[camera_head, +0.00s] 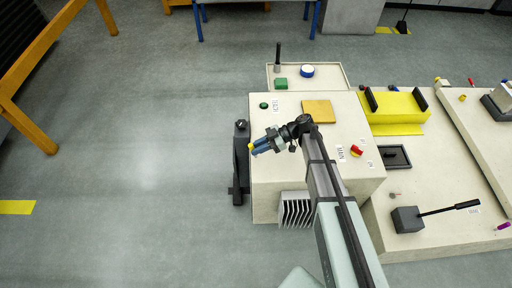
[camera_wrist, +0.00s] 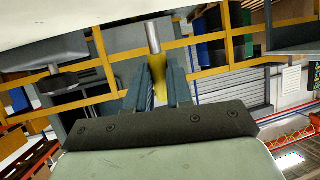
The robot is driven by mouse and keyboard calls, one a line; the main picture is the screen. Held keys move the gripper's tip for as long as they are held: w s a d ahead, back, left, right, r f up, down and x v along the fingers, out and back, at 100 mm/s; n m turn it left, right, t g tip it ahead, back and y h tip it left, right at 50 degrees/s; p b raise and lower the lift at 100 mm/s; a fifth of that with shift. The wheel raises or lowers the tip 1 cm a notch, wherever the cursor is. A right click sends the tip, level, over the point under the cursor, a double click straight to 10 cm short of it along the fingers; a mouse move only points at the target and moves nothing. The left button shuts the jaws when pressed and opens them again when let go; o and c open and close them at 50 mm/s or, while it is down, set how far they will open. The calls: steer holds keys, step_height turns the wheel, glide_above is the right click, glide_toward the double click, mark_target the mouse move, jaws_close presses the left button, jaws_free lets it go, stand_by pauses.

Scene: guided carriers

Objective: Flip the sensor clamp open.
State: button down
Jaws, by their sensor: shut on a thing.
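My gripper (camera_head: 258,146) is beside the left edge of the cream machine box in the head view. In the wrist view its two blue-grey fingers (camera_wrist: 160,68) are shut on a yellow grip (camera_wrist: 159,84). A metal rod (camera_wrist: 153,38) runs from this grip up toward the cream surface. The yellow grip also shows at the fingertips in the head view (camera_head: 254,150). I cannot tell for certain that it is part of the sensor clamp. A dark upright bracket (camera_head: 240,165) stands at the box's left side, close to my gripper; a dark block with a knob (camera_wrist: 66,80) shows in the wrist view.
The cream box (camera_head: 285,180) carries a green button (camera_head: 264,105), an orange plate (camera_head: 319,111) and a red-yellow switch (camera_head: 356,151). A tray (camera_head: 340,76) lies behind. A lever block (camera_head: 406,219) is at right. Open floor (camera_head: 140,150) lies left.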

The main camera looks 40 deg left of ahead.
stand_by(0.4)
steer(key=c, duration=1)
jaws_free()
steer(key=v, duration=1.3)
steer(key=shift+w+d+r, duration=0.1)
steer(key=shift+w+d, duration=0.1)
steer(key=shift+w, duration=0.15)
